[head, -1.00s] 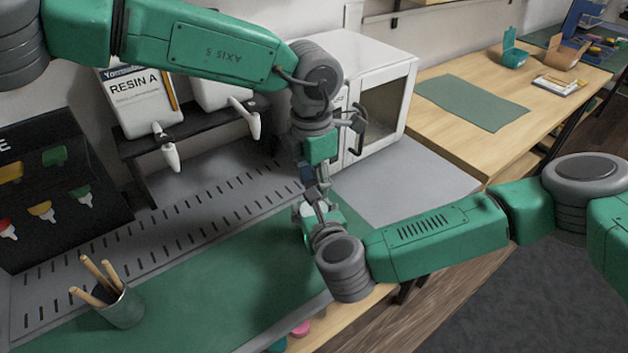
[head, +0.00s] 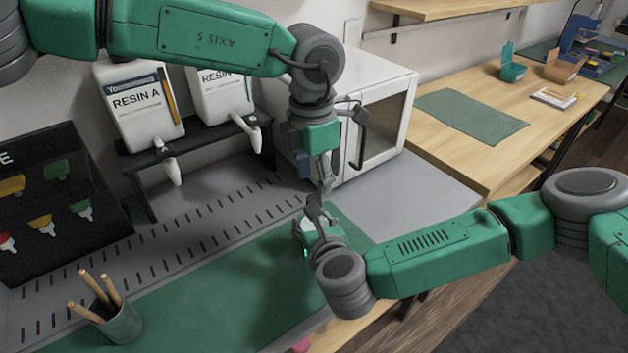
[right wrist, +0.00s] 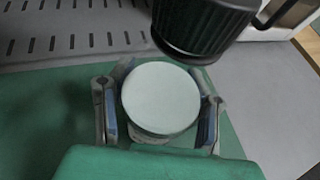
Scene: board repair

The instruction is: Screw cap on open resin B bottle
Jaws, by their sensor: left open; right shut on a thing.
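My right gripper (right wrist: 158,118) has its fingers on either side of a pale round-topped thing (right wrist: 160,97), which I take to be the resin B bottle. No label shows, and I cannot tell whether the pale disc is a cap or the bottle's own top. In the head view the right gripper (head: 312,222) is over the green mat, its grip mostly hidden. My left gripper (head: 325,178) points down just above it, open and apart from it. A dark ribbed cylinder (right wrist: 200,25) hangs over the disc's far edge in the right wrist view; I cannot tell what it is.
A RESIN A bottle (head: 138,105) and another labelled bottle (head: 222,92) sit on a black rack (head: 190,139). A white oven-like box (head: 385,95) stands close behind my left gripper. A pencil cup (head: 122,322) is at the front left.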

